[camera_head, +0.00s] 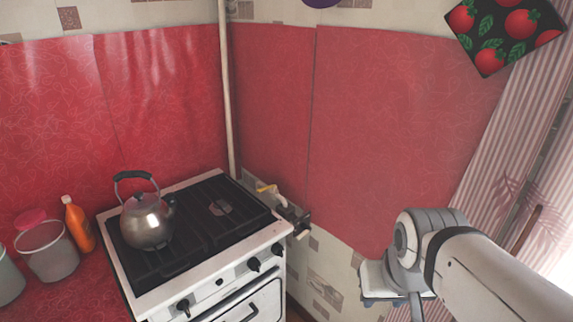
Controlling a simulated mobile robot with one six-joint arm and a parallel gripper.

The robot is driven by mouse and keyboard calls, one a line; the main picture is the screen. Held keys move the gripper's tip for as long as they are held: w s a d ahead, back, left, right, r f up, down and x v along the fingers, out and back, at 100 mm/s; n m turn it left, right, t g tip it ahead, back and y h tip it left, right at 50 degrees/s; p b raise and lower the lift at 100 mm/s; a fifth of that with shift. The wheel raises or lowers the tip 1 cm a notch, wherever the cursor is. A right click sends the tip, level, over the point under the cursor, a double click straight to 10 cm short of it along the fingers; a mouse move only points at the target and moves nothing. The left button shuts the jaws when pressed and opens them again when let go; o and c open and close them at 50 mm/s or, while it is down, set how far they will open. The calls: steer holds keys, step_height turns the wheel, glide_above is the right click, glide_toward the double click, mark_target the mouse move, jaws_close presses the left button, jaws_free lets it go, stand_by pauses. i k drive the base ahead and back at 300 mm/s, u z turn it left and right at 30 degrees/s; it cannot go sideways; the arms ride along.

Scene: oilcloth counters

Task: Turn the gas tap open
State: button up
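The gas tap (266,188) has a small yellow handle and sits on pale pipework behind the right rear corner of the stove. The handle lies roughly level in the picture. The pipe fittings (283,201) run from it toward the lower right, with a dark part at their end. My gripper (384,284) is at the lower right, well to the right of the tap and apart from it. Only a pale block at the end of my arm shows there. Its fingers cannot be made out.
The white stove (205,293) has a dark top with a metal kettle (147,221) on its left. An orange bottle (79,226) and a grey container (48,251) stand farther left. A vertical pipe (227,100) runs up the corner. Striped curtains (510,150) hang at the right.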

mark_target(273, 186)
steer(key=z, duration=0.05)
steer(key=i, duration=1.1)
steer(key=u, duration=0.35)
